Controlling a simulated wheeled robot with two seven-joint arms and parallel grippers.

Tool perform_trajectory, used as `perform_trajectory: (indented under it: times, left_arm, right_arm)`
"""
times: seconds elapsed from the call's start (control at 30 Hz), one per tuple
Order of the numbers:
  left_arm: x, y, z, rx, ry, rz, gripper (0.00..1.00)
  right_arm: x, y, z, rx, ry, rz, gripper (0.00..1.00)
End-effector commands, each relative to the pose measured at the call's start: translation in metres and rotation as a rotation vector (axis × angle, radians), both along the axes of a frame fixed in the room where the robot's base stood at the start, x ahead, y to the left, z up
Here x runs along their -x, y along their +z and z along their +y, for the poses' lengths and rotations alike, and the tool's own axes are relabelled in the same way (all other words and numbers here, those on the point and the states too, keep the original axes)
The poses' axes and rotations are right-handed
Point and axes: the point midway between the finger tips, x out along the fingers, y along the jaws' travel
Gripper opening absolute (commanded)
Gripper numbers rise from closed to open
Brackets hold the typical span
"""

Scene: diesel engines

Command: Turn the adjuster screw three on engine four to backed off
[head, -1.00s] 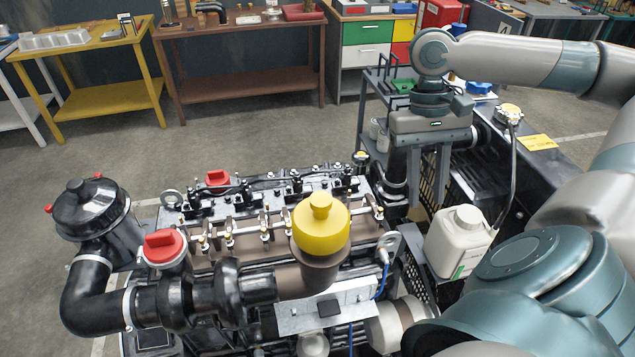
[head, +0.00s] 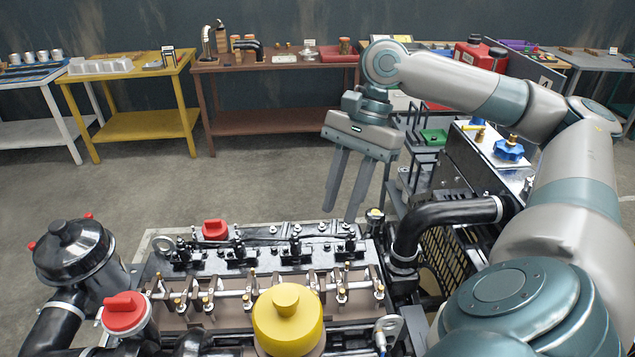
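A diesel engine stands directly in front of me, with its black valve cover area open and a rocker shaft (head: 232,292) running across it. Several small brass-tipped adjuster screws (head: 341,295) stand along this shaft. I cannot tell by any marking which is screw three, or which number the engine has. A yellow cap (head: 287,318) hides part of the shaft. My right gripper (head: 340,214) hangs above the back right of the engine, fingers pointing down with a gap between them, empty. It is behind the screws and apart from them. My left gripper is out of view.
Red caps (head: 124,312) and a black canister (head: 70,250) rise at the engine's left. A thick black hose (head: 450,215) and a radiator stand at the right. A yellow table (head: 130,124) and a brown table (head: 280,122) line the back wall. Floor between is clear.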

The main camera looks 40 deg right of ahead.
Motion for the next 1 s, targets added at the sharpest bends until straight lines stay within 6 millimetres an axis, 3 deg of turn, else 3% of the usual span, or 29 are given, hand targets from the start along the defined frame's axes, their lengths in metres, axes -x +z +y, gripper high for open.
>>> perform_trajectory:
  times: [0.27, 0.47, 1.0]
  left_arm:
    - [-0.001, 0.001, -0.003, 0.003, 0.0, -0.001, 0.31]
    - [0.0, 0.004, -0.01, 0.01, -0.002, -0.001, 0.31]
    - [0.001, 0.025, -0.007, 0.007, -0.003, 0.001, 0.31]
  right_arm:
    - [0.0, -0.005, 0.002, 0.001, 0.0, 0.001, 0.28]
    - [0.002, -0.023, 0.009, 0.002, 0.003, 0.004, 0.28]
    - [0.005, -0.108, 0.046, -0.002, 0.003, 0.004, 0.28]
